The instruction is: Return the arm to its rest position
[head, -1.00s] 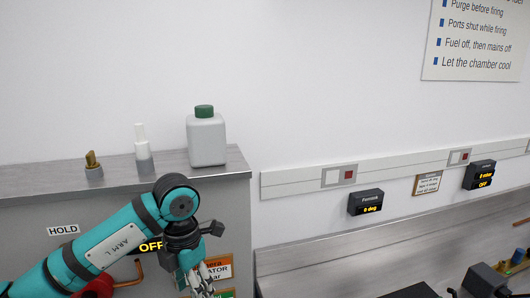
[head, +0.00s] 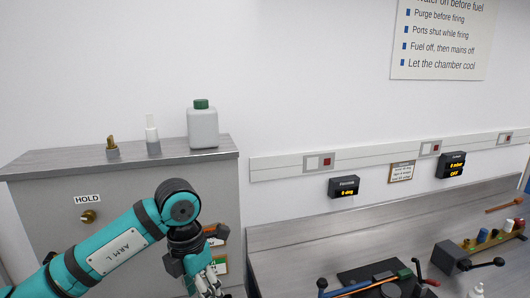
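My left arm (head: 122,246), teal and labelled "ARM L", comes in from the lower left in the head view. It bends at a dark joint and points down in front of the grey cabinet. My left gripper (head: 210,284) is at the bottom edge, partly cut off. Its fingers are small and cropped, so I cannot tell whether it is open or shut. No held thing shows. My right arm and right gripper are not in view.
The grey cabinet (head: 50,225) carries a green-capped bottle (head: 202,128), a white bottle (head: 152,140) and a brass fitting (head: 112,148). A brass knob (head: 88,216) is on its front. The bench (head: 290,255) at right holds levers and a rack (head: 495,238); its left part is bare.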

